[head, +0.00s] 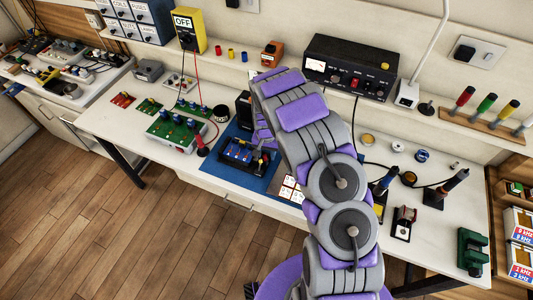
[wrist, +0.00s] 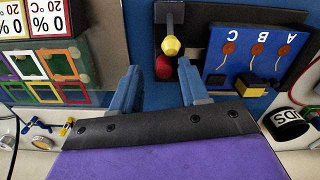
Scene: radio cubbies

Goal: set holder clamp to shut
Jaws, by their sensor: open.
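My gripper (wrist: 159,80) is open, with its two blue-grey fingers apart and nothing held. In the wrist view a yellow knob (wrist: 171,46) on a grey stem and a red knob (wrist: 163,68) lie just beyond the gap between the fingers. They stand beside a blue board (wrist: 255,58) marked A, B, C with orange discs, set in a black holder (wrist: 217,24). The knobs look like parts of the holder's clamp, but its position cannot be told. In the head view the holder (head: 247,156) is on a blue mat (head: 258,184); my arm hides the gripper's tips.
A card with coloured frames (wrist: 45,72) lies at left in the wrist view. A black roll (wrist: 287,128) is at right. In the head view, green boards (head: 173,133) lie left of the mat, and a black power unit (head: 350,67) stands on the shelf behind.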

